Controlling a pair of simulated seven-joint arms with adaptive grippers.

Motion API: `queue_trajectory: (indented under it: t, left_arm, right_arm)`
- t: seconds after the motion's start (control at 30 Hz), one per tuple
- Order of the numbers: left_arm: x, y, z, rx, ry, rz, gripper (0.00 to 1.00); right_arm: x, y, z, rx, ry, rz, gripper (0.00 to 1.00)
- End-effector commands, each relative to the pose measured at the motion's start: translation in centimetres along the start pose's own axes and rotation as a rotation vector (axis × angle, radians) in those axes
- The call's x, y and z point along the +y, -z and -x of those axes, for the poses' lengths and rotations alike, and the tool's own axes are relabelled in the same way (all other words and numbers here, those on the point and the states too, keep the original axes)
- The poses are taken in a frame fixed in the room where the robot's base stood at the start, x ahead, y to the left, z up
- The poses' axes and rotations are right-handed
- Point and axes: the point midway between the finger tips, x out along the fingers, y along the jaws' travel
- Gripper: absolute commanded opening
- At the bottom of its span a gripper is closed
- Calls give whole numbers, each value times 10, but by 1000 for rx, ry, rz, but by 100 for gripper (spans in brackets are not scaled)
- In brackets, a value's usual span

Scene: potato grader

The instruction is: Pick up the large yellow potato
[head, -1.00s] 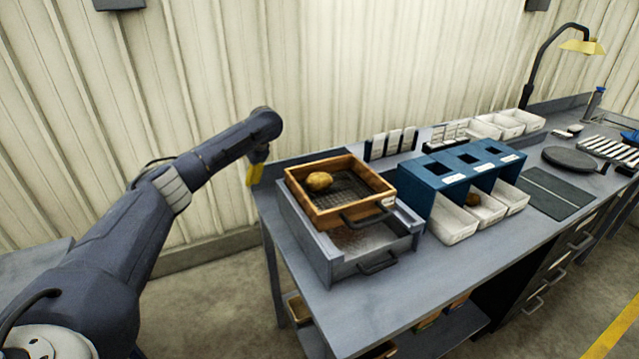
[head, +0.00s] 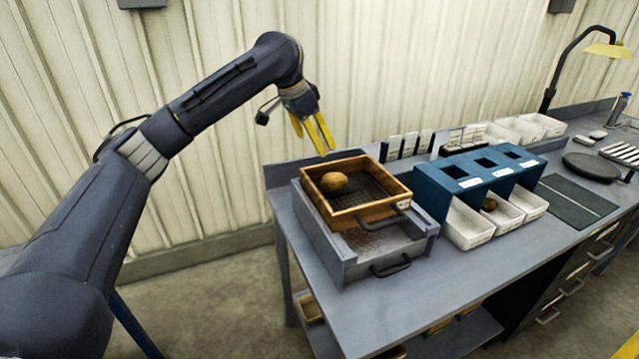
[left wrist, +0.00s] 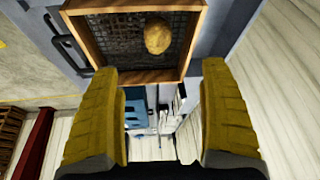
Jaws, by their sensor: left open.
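The large yellow potato (head: 334,181) lies in the wooden-framed sieve tray (head: 372,215), on its dark mesh near the back left corner. My left gripper (head: 318,138) is open and empty, with yellow fingers, above and behind the tray's back left side, apart from the potato. In the left wrist view the potato (left wrist: 157,36) shows inside the tray (left wrist: 135,78), beyond the two spread fingers (left wrist: 165,115). My right gripper is not in view.
The sieve sits on a grey box (head: 345,262) with a black handle. To its right stands a blue sorter (head: 440,185) with white bins (head: 468,228), one holding a brown potato (head: 489,204). White cards (head: 409,145) stand behind. Bare tabletop lies in front.

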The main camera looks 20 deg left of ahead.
Motion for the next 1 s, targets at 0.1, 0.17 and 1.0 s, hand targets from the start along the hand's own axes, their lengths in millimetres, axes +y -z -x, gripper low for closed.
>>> queue_trajectory:
  t: [0.1, 0.17, 1.0]
  left_arm:
    - [7, 0, -11, -4, -14, -13, 79]
    - [7, 0, -20, -4, -15, -13, 79]
    - [6, -1, -122, -2, -10, -11, 79]
  right_arm:
    - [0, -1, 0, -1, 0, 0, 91]
    - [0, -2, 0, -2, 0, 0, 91]
    - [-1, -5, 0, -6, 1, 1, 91]
